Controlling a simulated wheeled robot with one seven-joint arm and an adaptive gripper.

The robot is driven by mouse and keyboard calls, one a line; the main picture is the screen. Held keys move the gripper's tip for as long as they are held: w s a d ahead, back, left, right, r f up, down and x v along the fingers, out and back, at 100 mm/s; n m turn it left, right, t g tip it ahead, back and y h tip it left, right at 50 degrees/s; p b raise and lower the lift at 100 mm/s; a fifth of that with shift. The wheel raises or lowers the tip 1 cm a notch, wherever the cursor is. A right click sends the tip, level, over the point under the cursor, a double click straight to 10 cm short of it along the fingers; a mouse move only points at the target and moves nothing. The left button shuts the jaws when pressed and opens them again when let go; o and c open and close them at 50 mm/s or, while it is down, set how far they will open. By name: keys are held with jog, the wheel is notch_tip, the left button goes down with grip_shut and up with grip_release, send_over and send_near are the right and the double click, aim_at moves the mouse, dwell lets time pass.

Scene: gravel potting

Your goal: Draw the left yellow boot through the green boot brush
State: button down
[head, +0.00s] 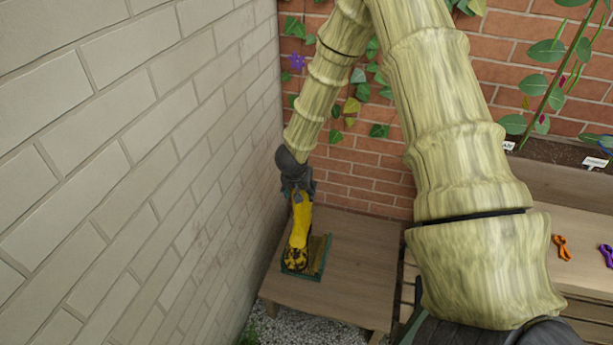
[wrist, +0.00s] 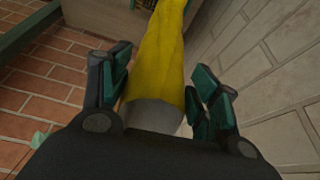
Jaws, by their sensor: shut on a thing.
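A yellow boot (head: 300,222) hangs from my gripper (head: 297,186) in the head view, its dark, patterned sole end low over the left part of the green boot brush (head: 324,240). I cannot tell whether the sole touches the bristles. The brush stands on a low wooden table. In the wrist view, the boot (wrist: 157,60) runs up between the two fingers of my gripper (wrist: 160,85), with its grey top end nearest the camera. My gripper is shut on the boot. The boot hides part of the brush. I see only one boot.
The low wooden table (head: 350,290) stands beside a pale block wall (head: 130,170) at the left, close to the boot. A brick wall with climbing leaves is behind. A wooden bench at the right holds an orange clip (head: 562,247) and a purple clip (head: 606,255).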

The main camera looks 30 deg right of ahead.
aim_at(307, 207)
jog(key=shift+w+d+r+m+p, duration=0.1)
jog(key=shift+d+r+m+p, duration=0.2)
jog(key=shift+d, duration=0.45)
jog(key=shift+d+r+m+p, duration=0.2)
jog(key=shift+d+p, duration=0.2)
jog(key=shift+d, duration=0.3)
notch_tip(307, 207, down, 5)
jog(key=b, duration=0.6)
jog(key=shift+f, duration=0.2)
jog(key=shift+f+b, duration=0.95)
jog(key=shift+f, duration=2.2)
jog(key=shift+d, duration=0.1)
